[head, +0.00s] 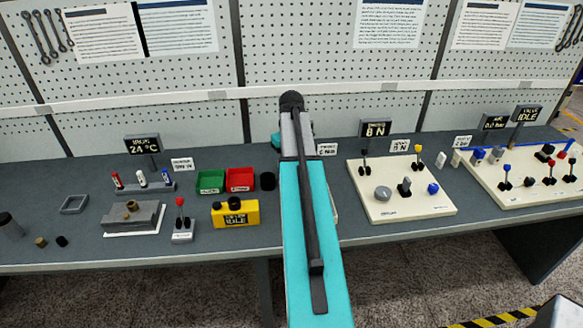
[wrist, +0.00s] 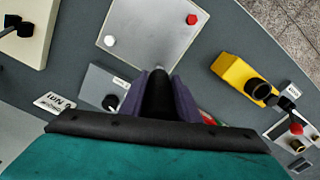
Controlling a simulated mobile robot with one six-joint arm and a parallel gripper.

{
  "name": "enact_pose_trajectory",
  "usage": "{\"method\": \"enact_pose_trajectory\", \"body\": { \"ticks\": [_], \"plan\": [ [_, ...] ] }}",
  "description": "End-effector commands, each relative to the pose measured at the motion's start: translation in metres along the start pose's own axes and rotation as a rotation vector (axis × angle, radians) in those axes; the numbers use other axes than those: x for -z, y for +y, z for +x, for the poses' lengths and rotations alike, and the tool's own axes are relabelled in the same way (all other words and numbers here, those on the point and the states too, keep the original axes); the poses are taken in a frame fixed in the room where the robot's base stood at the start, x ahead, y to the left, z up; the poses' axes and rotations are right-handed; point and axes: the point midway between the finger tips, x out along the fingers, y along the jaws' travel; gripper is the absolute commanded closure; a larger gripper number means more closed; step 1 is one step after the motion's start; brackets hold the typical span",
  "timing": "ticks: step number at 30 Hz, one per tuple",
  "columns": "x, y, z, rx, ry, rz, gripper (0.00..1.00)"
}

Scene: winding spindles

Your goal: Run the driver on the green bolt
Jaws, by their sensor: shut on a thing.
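My gripper (wrist: 160,82) shows in the wrist view with its two purple-grey fingers closed on a dark, rounded thing (wrist: 158,98), which looks like the driver. Most of it is hidden by the fingers and the housing. A grey plate (wrist: 150,38) lies just beyond the fingertips. It carries a red bolt (wrist: 191,19) near its right edge and a white bolt (wrist: 110,41) at its left. I see no green bolt in either view. I cannot tell whether the driver touches the plate. In the head view my arm hides the gripper and the plate.
A yellow box (head: 235,215) with black knobs stands left of my arm, and it shows in the wrist view (wrist: 236,76). Green (head: 210,182) and red (head: 240,180) trays sit behind it. A cream control panel (head: 380,212) with levers stands right. Pegboard closes the back.

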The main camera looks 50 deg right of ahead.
Motion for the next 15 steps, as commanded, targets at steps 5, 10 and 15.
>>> {"method": "enact_pose_trajectory", "body": {
  "ticks": [5, 10, 15],
  "plan": [
    [0.000, 0.000, -0.012, -0.001, 0.002, 0.000, 0.98],
    [0.001, 0.000, -0.021, -0.001, 0.002, 0.000, 0.98],
    [0.000, 0.000, -0.029, -0.001, 0.002, 0.000, 0.98]
  ]
}}
